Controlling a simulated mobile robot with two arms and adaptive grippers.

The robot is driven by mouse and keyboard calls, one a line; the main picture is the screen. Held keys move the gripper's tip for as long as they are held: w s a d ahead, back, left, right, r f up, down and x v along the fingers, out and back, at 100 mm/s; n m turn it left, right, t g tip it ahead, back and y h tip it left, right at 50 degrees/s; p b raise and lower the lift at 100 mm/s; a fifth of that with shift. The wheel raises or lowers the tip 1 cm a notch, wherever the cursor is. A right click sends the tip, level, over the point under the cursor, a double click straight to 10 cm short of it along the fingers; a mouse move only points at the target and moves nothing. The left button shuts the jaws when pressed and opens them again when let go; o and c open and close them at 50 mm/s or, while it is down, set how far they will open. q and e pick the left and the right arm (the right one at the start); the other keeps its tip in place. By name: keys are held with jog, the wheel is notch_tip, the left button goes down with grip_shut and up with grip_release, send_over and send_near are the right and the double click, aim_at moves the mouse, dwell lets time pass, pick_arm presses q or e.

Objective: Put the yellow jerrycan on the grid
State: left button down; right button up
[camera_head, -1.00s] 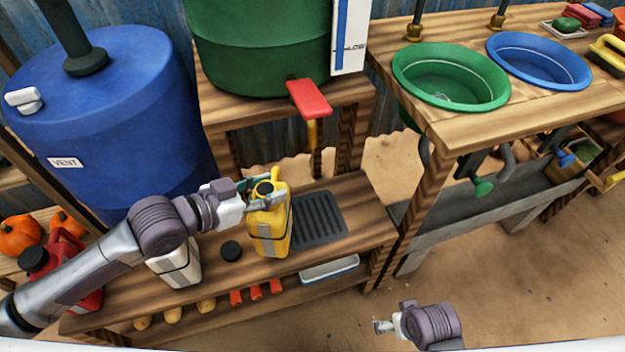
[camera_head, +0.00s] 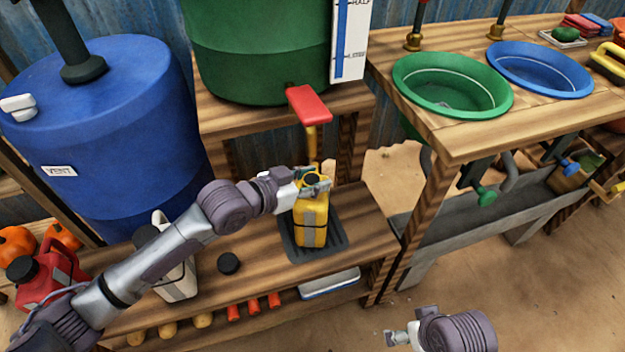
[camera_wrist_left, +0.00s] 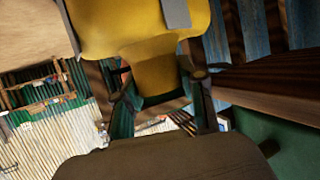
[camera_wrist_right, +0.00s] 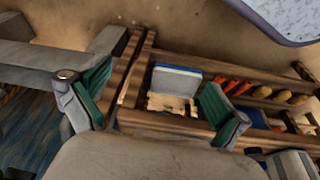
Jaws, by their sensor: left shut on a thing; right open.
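The yellow jerrycan (camera_head: 311,219) is upright over the dark grid (camera_head: 339,236) on the wooden shelf, below the tap of the green tank. I cannot tell whether its base touches the grid. My left gripper (camera_head: 314,183) is shut on the jerrycan near its top; the yellow body also fills the top of the left wrist view (camera_wrist_left: 140,25). The gripper hides part of the jerrycan's neck and handle. My right gripper (camera_head: 390,339) is open and empty, low over the ground; its spread fingers show in the right wrist view (camera_wrist_right: 150,105).
A red tap lever (camera_head: 309,104) and yellow spout hang just above the jerrycan. A black cap (camera_head: 228,263), a white jerrycan (camera_head: 178,275) and a red jerrycan (camera_head: 45,280) stand left. A basin table with a green basin (camera_head: 452,85) stands right.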

pick_arm(q)
jog(key=c, duration=0.7)
grip_release()
jog(key=shift+r, duration=0.1)
jog(key=shift+s+a+r, duration=0.1)
jog(key=shift+s+a, duration=0.05)
jog(key=shift+a, duration=0.1)
jog(key=p+v, duration=0.2)
jog(key=v, duration=0.9)
jog(key=shift+s+a+r, duration=0.1)
jog(key=shift+s+r, duration=0.05)
pick_arm(e)
notch_tip(320, 180, down, 8)
jog(key=shift+w+r, duration=0.15)
jog(key=shift+w, duration=0.15)
jog(key=shift+a, duration=0.1)
